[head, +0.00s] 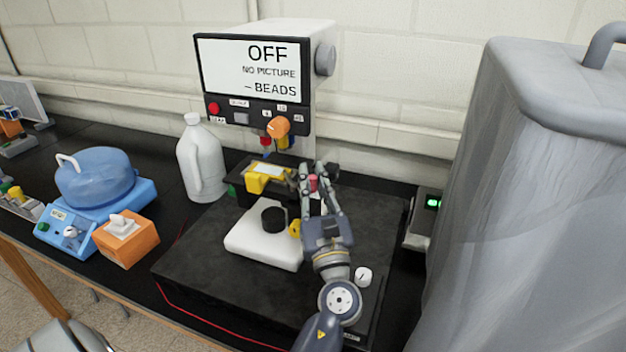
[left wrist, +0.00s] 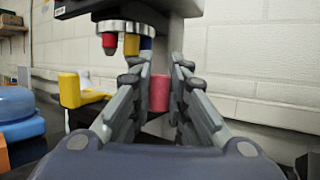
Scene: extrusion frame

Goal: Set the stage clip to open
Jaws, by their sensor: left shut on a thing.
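The microscope stage (head: 247,192) is a dark block under the objectives. A yellow piece with a pale slide-like top (head: 262,178) sits on it. The yellow piece also shows in the left wrist view (left wrist: 70,90), left of my fingers. My left gripper (head: 317,172) is at the right side of the stage, shut on a red upright cylinder (head: 313,183), probably the stage clip's handle. In the left wrist view the red cylinder (left wrist: 159,93) stands between the two fingers. The clip's other parts are hidden behind my fingers.
The microscope screen (head: 252,68) reads OFF, NO PICTURE, BEADS. Objectives (left wrist: 130,43) hang just above and left of my fingers. A white block with a black ring (head: 262,240) stands in front. A white jug (head: 202,160) is left, a large grey covered thing (head: 520,190) right.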

